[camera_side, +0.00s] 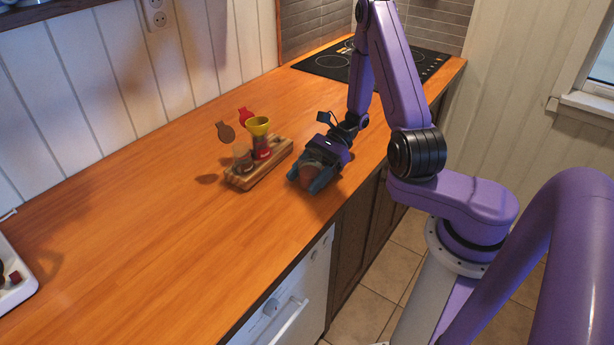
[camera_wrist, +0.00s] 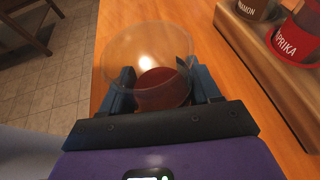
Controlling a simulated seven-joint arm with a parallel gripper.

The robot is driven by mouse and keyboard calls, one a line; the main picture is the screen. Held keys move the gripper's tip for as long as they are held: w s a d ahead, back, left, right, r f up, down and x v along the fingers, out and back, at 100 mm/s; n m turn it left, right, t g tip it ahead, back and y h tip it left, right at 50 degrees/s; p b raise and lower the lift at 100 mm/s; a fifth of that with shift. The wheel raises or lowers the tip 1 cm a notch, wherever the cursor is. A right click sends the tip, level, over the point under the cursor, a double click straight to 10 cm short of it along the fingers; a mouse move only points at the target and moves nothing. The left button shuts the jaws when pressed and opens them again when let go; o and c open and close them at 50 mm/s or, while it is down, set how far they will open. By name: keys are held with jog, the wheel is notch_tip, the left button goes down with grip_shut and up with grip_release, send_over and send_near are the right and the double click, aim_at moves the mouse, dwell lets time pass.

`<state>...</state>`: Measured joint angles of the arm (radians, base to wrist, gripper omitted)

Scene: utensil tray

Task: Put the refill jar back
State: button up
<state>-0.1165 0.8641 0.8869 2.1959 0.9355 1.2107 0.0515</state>
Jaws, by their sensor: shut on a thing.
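My gripper (camera_side: 309,179) is shut on the refill jar (camera_side: 312,171), a clear round jar with reddish-brown powder inside. In the wrist view the jar (camera_wrist: 150,55) sits between my two fingers (camera_wrist: 163,84), its clear part pointing away from my wrist. The jar is held over the counter, right of the wooden spice rack (camera_side: 262,178) and apart from it. In the side view my fingers hide part of the jar, and I cannot tell whether it touches the counter.
The rack holds a cinnamon jar (camera_wrist: 255,8) and a red-labelled paprika jar (camera_wrist: 297,40). A brown lid (camera_side: 225,132) and a red lid (camera_side: 245,115) stick up behind. The counter (camera_side: 150,230) is clear in front; a white tray (camera_side: 14,275) is at far left.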

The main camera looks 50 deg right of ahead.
jog(key=shift+f, duration=0.15)
jog(key=o, duration=1.2)
jog(key=shift+c, duration=0.2)
jog(key=shift+d+r, duration=0.15)
jog(key=shift+r, duration=0.05)
jog(key=v, duration=1.1)
jog(key=shift+d, duration=0.35)
